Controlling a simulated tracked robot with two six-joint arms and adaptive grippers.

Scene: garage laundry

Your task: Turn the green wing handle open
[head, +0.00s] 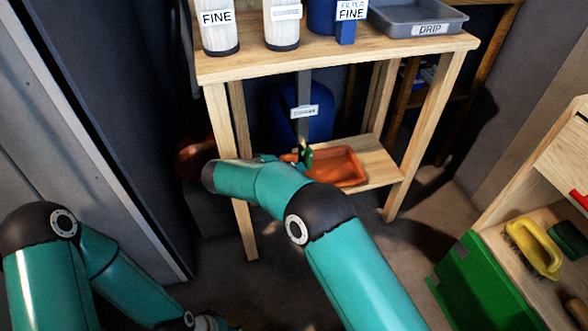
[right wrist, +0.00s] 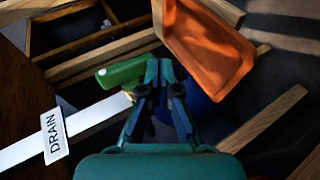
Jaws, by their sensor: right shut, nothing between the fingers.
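The green wing handle (right wrist: 122,73) shows in the right wrist view at the end of a pale pipe with a DRAIN label (right wrist: 55,135). In the head view the handle (head: 306,156) is a small green piece below the bench top, partly hidden by my right arm. My right gripper (right wrist: 162,68) is shut and empty, its fingertips close beside the right end of the handle. I cannot tell if they touch it. In the head view my forearm hides most of this gripper.
Bench legs (head: 228,150) flank the space. The bench top (head: 375,50) holds canisters and a grey DRIP tray (head: 405,17). A green box (head: 480,285) stands at right.

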